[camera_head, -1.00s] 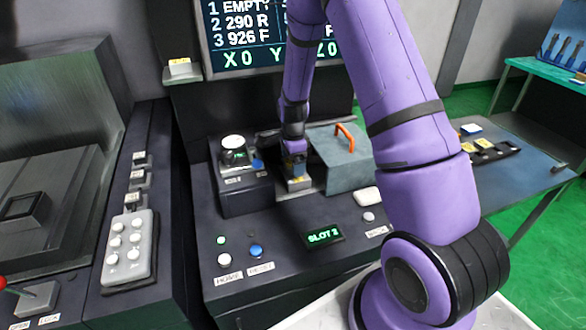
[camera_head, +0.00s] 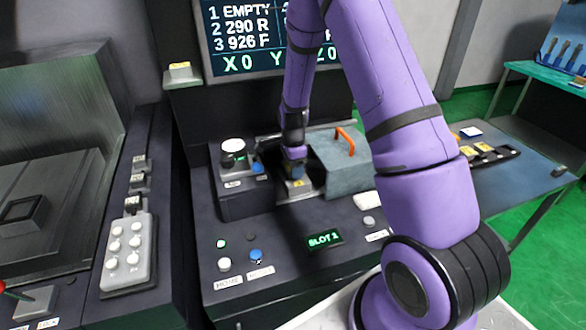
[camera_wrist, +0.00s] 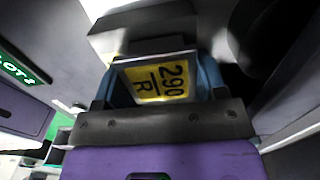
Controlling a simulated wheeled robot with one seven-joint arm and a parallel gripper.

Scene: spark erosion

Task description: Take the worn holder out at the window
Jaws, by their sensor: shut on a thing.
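The holder (camera_wrist: 160,82) has a grey top and a yellow label reading 290 R. In the wrist view it sits between the two blue fingers of my gripper (camera_wrist: 160,74), which is shut on it. In the head view my gripper (camera_head: 296,170) points down at the window (camera_head: 315,188), an opening in the console beside a raised grey cover (camera_head: 342,165) with an orange handle. The holder's lower part is hidden, so I cannot tell whether it is clear of its seat. The small display (camera_head: 324,239) appears to read SLOT 2.
The wall screen (camera_head: 250,35) lists slot 2 as 290 R and slot 1 as EMPTY. A block with a white-topped knob (camera_head: 233,147) stands left of the window. Buttons (camera_head: 255,255) line the console front. A blue-grey table (camera_head: 515,180) with a dark tray (camera_head: 488,155) is at right.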

